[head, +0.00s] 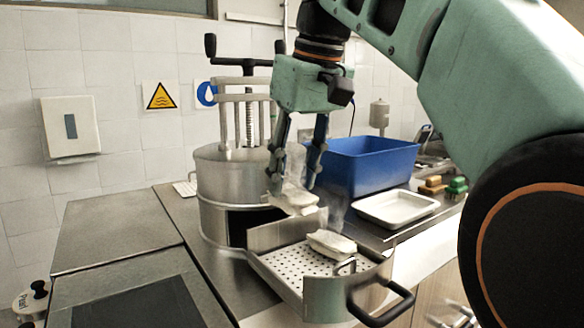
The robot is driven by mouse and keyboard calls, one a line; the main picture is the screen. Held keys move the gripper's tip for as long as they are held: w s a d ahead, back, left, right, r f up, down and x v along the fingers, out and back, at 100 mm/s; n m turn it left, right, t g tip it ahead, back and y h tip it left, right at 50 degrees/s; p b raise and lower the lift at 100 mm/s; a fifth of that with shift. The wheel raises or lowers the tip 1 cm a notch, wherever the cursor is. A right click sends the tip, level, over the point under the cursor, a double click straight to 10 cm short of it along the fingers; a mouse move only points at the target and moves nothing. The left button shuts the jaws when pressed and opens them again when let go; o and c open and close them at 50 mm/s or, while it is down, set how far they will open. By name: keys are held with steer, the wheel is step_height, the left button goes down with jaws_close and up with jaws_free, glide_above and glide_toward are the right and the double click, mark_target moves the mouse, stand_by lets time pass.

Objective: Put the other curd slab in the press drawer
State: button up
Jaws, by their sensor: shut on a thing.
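The press drawer (292,262) is pulled out of the steel press (217,188). It has a perforated floor and a black front handle. One pale curd slab (331,244) lies in the drawer, towards its front right. My gripper (293,190) points down and is shut on the other curd slab (297,203). It holds this slab over the back part of the drawer, close to the press opening. Whether the held slab touches the drawer's edge is unclear. Faint steam shows around the slabs.
A blue tub (368,168) stands behind and right of my gripper. A white tray (396,208) lies on the counter to the right, with green and yellow brushes (445,187) beyond it. The steel counter (110,225) at left is clear.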

mark_target(296, 192)
steer(key=shift+s+f, duration=0.2)
steer(key=shift+f, duration=1.65)
steer(key=shift+w+f+b, duration=0.1)
steer(key=shift+f+b, duration=2.45)
steer(key=shift+f, duration=0.7)
steer(key=o, duration=1.3)
step_height(296, 192, up, 6)
steer(key=p, duration=0.5)
steer(key=shift+f, duration=0.2)
steer(key=shift+r, duration=1.2)
